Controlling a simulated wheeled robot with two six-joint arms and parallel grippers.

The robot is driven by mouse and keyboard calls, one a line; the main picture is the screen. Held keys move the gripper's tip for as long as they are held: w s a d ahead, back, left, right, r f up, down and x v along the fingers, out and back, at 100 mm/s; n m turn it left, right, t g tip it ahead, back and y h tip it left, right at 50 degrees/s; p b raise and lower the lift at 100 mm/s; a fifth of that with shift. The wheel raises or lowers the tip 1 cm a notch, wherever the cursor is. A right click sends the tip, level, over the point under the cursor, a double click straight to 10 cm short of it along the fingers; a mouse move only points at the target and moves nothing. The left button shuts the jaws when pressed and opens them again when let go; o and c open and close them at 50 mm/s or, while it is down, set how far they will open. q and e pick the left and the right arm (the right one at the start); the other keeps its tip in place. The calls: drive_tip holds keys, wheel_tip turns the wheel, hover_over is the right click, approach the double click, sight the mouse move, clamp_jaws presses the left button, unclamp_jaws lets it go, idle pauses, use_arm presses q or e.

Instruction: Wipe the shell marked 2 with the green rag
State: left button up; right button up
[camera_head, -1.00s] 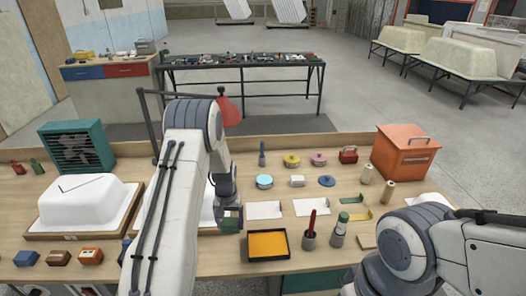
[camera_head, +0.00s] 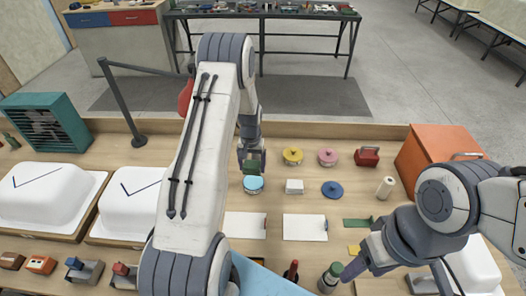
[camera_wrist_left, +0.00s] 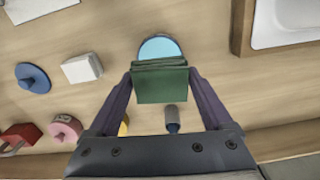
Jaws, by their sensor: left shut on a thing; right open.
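My left gripper (camera_head: 252,165) is shut on the folded green rag (camera_wrist_left: 161,82) and holds it over the table beside a light-blue round tin (camera_head: 253,185). The rag spans both fingers in the left wrist view. Two white shells stand at the left in the head view: a far-left shell (camera_head: 40,200) and a shell beside my left arm (camera_head: 125,215), partly hidden by it. Each has a dark line mark on top. A third white shell (camera_head: 478,268) is partly behind my right arm. No number is legible. My right gripper (camera_head: 362,262) is open and empty at the lower right.
Yellow (camera_head: 292,155), pink (camera_head: 328,157) and blue (camera_head: 332,189) round items, a white block (camera_head: 294,187) and a red box (camera_head: 367,156) stand near. White sheets (camera_head: 305,227) lie in front.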

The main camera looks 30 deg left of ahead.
sight(253, 182)
use_arm(q)
drive_tip(key=shift+w, duration=0.3)
drive_tip(key=shift+a+f, duration=0.15)
drive_tip(key=shift+f, duration=0.05)
wheel_tip(253, 182, down, 5)
drive_tip(key=b, duration=0.4)
drive_tip(key=shift+w+f, duration=0.1)
drive_tip(key=shift+f, duration=0.2)
use_arm(e)
drive_tip(key=f, duration=0.4)
drive_tip(key=shift+w+a, duration=0.15)
drive_tip(key=shift+w, duration=0.15)
use_arm(q)
drive_tip(key=shift+f+b, duration=0.45)
drive_tip(key=shift+f, duration=0.1)
use_arm(e)
drive_tip(key=shift+f, duration=0.45)
idle(0.3)
use_arm(q)
drive_tip(key=shift+r+p, duration=2.45)
drive_tip(key=shift+r, duration=1.15)
use_arm(e)
wheel_tip(253, 182, up, 5)
drive_tip(key=shift+f, duration=0.1)
